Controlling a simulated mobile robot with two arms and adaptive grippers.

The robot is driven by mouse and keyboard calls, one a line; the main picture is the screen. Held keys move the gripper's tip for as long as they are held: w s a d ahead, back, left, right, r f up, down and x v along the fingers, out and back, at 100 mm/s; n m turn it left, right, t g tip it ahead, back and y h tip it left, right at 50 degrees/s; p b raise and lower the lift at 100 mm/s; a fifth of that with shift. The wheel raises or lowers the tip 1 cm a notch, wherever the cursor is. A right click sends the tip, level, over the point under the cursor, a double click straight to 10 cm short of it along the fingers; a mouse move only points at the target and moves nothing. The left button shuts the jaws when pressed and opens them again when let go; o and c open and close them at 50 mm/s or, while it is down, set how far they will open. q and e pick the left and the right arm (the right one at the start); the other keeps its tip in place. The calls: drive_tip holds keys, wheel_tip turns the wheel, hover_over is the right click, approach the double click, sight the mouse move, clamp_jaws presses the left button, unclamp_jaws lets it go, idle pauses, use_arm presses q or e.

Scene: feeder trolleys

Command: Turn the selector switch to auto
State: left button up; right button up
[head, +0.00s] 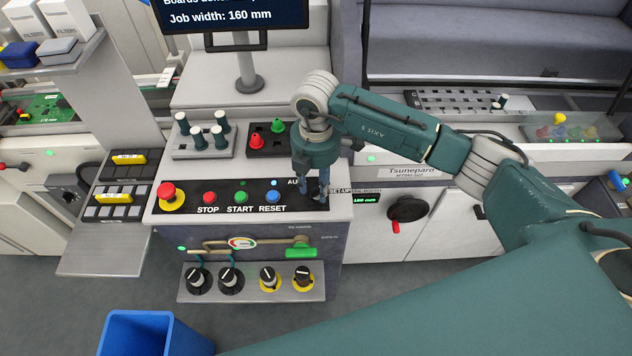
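A black control panel strip (222,188) lies on the grey console. My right gripper (314,189) points down over its right end, between the partly covered "AU..." label and a "SET-UP" label. The selector switch itself is hidden behind or between the fingers. The two fingers show a narrow gap, but I cannot tell whether they touch or grip the switch, nor which way it points. My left gripper is not in view.
Left along the panel are a red emergency stop (171,195), a red STOP button (209,197), a green START button (240,197) and a blue RESET button (273,197). Behind stand teal pegs (197,138) and a monitor (232,14). Rotary knobs (268,277) sit below.

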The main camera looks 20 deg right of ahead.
drive_tip(key=shift+c, duration=0.5)
clamp_jaws()
drive_tip(key=n+b, duration=0.2)
drive_tip(key=shift+f+b, duration=0.15)
drive_tip(key=shift+b, duration=0.2)
drive_tip(key=n+b, duration=0.6)
drive_tip(key=shift+a+n, duration=0.15)
drive_tip(key=shift+n, duration=0.15)
drive_tip(key=shift+s+r+n+b, duration=0.1)
drive_tip(key=shift+r+n+b, duration=0.1)
drive_tip(key=shift+n+b, duration=1.45)
drive_tip(key=shift+r, duration=0.1)
